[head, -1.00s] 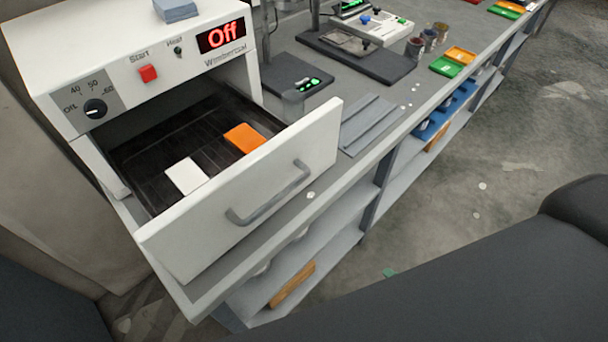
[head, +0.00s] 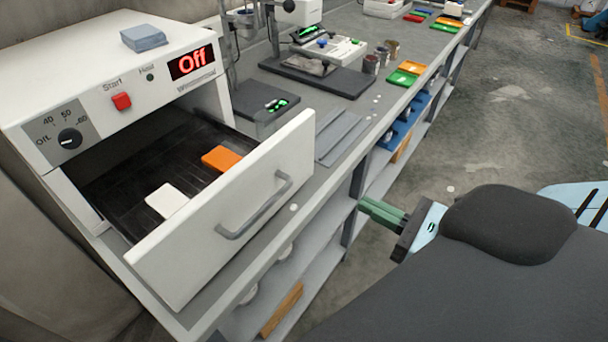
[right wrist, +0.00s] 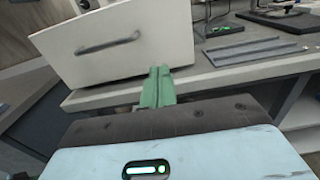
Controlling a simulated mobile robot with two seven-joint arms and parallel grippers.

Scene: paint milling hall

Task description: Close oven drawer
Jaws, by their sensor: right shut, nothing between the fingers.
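The white oven (head: 110,75) stands on the bench at the left, its display reading "Off". Its drawer (head: 235,215) is pulled out, with a grey bar handle (head: 255,206) on the front. A white card (head: 166,200) and an orange card (head: 221,158) lie on the dark tray inside. My right gripper (head: 365,206), with green fingers, is shut and empty, to the right of the drawer front and apart from it. In the right wrist view its fingertips (right wrist: 158,72) point toward the bench edge, below and right of the drawer front (right wrist: 110,45). My left gripper is out of view.
The grey bench (head: 340,160) runs to the back right, with shelves under its edge. Grey strips (head: 342,135) lie right of the drawer. Scales, jars and coloured trays (head: 405,75) stand farther along. The floor (head: 500,130) right of the bench is clear.

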